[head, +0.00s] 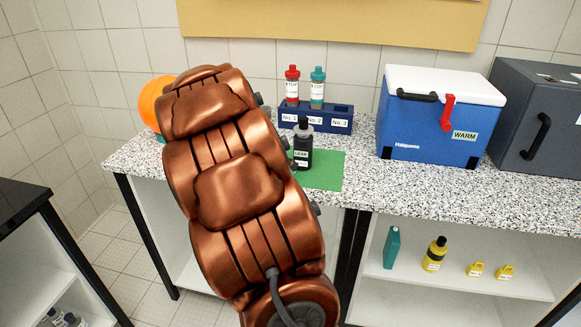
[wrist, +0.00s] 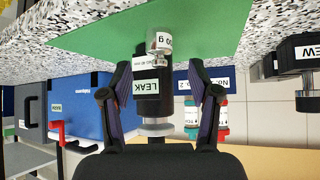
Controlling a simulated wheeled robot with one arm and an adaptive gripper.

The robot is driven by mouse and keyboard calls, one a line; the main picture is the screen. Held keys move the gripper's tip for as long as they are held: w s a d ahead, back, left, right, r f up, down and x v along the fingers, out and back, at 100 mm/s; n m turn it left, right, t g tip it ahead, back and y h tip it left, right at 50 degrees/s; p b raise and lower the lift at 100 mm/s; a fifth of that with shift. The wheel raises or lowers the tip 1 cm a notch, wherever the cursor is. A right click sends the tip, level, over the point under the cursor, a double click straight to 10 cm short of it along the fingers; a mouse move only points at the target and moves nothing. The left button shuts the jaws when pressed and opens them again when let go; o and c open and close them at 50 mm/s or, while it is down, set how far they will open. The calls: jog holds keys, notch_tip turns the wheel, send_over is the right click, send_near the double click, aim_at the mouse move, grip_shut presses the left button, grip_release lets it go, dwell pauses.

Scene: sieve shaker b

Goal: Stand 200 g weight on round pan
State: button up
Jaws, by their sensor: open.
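In the wrist view, which is upside down, my gripper (wrist: 160,65) is open, its two fingers spread to either side of a black bottle labelled LEAK (wrist: 152,85). A small pale, shiny piece (wrist: 162,40) with a label ending in "0 g", likely the weight, stands on the green mat in front of the bottle, overlapping its lower part. The gripper does not hold it. The LEAK bottle (head: 303,155) also shows in the head view, where my arm hides the gripper and the labelled piece. I cannot make out a round pan in either view.
A blue rack (head: 315,121) with red- and teal-capped bottles stands behind the green mat (head: 325,172). A blue cooler (head: 440,125) and dark cabinet (head: 535,125) stand right. An orange round thing (head: 150,103) is partly behind my arm. A dark object labelled NEW (wrist: 298,55) shows at the wrist view's right.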

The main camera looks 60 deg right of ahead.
jog(key=shift+a+f+p+x, duration=0.1)
jog(key=shift+p+x, duration=0.3)
jog(key=shift+x, duration=0.8)
jog(key=shift+a+f+p+x, duration=0.15)
jog(key=shift+p+x, duration=0.25)
jog(key=shift+x, duration=0.85)
jog(key=shift+r, duration=0.1)
grip_shut()
